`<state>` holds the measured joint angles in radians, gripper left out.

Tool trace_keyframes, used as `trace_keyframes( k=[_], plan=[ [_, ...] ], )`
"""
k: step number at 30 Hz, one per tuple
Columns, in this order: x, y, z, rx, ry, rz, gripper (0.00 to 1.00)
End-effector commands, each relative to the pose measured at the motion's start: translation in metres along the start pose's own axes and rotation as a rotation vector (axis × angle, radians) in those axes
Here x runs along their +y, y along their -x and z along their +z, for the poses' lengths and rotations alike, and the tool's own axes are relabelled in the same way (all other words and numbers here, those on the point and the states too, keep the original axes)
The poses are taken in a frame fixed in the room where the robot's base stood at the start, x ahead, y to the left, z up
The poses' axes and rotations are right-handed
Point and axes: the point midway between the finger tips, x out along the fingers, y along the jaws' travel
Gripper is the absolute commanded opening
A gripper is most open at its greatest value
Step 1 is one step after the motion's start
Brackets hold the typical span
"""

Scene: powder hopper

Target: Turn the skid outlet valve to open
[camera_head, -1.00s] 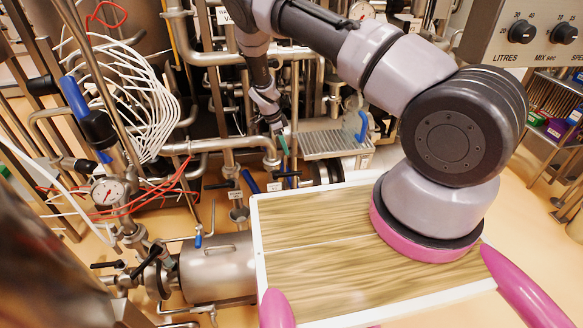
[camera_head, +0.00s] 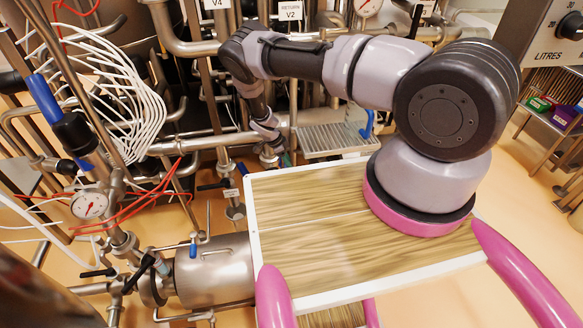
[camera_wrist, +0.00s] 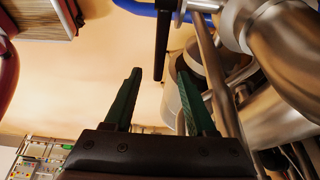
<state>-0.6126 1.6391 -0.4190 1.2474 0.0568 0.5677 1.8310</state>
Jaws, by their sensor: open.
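My gripper (camera_wrist: 160,76) is open, its two green fingers apart and nothing clasped. In the wrist view a black lever handle (camera_wrist: 163,40) hangs down from the top, its lower end in line with the gap between the fingertips. I cannot tell from depth whether it is inside the gap, and no contact shows. A steel pipe body (camera_wrist: 285,40) lies to its right. In the head view my gripper (camera_head: 284,160) is low among the pipes, just beyond the wooden tray's far edge, partly hidden. I cannot read a label naming the skid outlet valve.
My wood-topped deck fills the near middle of the head view. A steel cylinder (camera_head: 215,270) and a gauge (camera_head: 90,205) stand at left. A grated step (camera_head: 335,138) is right of the gripper. A blue handle (camera_wrist: 150,7) crosses the top of the wrist view.

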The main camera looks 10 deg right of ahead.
Motion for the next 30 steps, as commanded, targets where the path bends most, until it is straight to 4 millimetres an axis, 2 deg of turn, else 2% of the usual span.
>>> trace_keyframes(
  k=[3, 6, 12, 19, 23, 24, 30],
  plan=[
    [0.001, -0.021, 0.000, 0.000, 0.000, 0.001, 0.56],
    [0.000, -0.033, 0.000, 0.000, 0.001, 0.000, 0.56],
    [0.000, -0.042, 0.000, 0.000, 0.000, 0.000, 0.56],
    [0.000, -0.042, 0.000, 0.000, 0.000, 0.000, 0.56],
    [0.000, -0.042, 0.000, 0.000, 0.000, 0.000, 0.07],
    [0.000, -0.042, 0.000, 0.000, 0.000, -0.001, 0.00],
    [0.000, -0.042, 0.000, 0.000, 0.000, -0.001, 0.00]
  ],
)
